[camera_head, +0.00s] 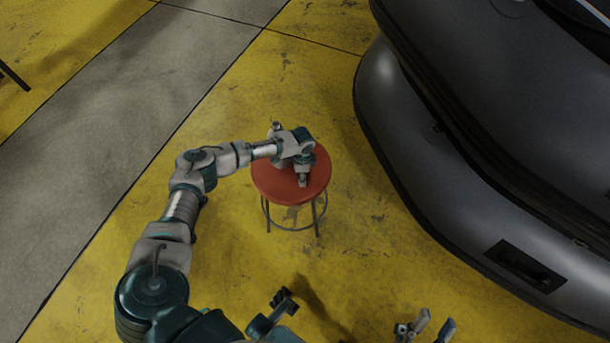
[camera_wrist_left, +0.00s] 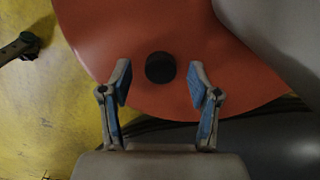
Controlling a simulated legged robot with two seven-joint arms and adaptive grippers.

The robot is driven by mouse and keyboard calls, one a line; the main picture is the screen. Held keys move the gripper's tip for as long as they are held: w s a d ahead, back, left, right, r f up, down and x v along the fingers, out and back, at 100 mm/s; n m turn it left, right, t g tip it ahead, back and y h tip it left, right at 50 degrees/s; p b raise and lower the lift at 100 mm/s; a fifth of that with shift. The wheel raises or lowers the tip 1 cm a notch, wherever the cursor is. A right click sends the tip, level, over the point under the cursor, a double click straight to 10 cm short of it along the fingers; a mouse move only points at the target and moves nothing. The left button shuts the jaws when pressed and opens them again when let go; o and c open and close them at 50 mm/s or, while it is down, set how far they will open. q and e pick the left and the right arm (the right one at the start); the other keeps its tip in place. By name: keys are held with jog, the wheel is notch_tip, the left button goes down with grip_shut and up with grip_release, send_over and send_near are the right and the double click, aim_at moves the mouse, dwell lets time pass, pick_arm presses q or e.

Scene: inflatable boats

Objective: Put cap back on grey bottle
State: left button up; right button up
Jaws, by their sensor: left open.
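In the left wrist view, a small round black cap (camera_wrist_left: 160,67) lies on the red stool seat (camera_wrist_left: 95,25). My left gripper (camera_wrist_left: 160,75) is open, its two blue-padded fingers apart on either side of the cap in the picture; I cannot tell its height above it. A large smooth grey surface (camera_wrist_left: 275,35) fills the upper right and may be the grey bottle. In the head view, my left gripper (camera_head: 303,180) is over the stool (camera_head: 318,180); arm and gripper hide the cap there, and I cannot make out the bottle clearly. My right gripper (camera_head: 437,319) is open and empty at the bottom.
A large dark grey inflatable boat (camera_head: 430,165) stands right of the stool. The floor is yellow (camera_head: 230,270) with a grey strip (camera_head: 100,150) at the left. Floor between the stool and my body is clear. A thin dark leg-like bar (camera_head: 14,76) shows at far left.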

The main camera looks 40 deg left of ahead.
pick_arm(q)
jog(key=shift+a+f, duration=0.1)
jog(key=shift+a, duration=0.25)
jog(key=shift+d, duration=0.2)
jog(key=shift+c, duration=1)
jog(key=shift+d, duration=0.2)
jog(key=c, duration=0.6)
pick_arm(e)
jog(key=shift+r, duration=0.1)
pick_arm(q)
jog(key=shift+a, duration=0.3)
pick_arm(e)
jog(key=shift+a+r, duration=0.1)
jog(key=shift+a, duration=0.2)
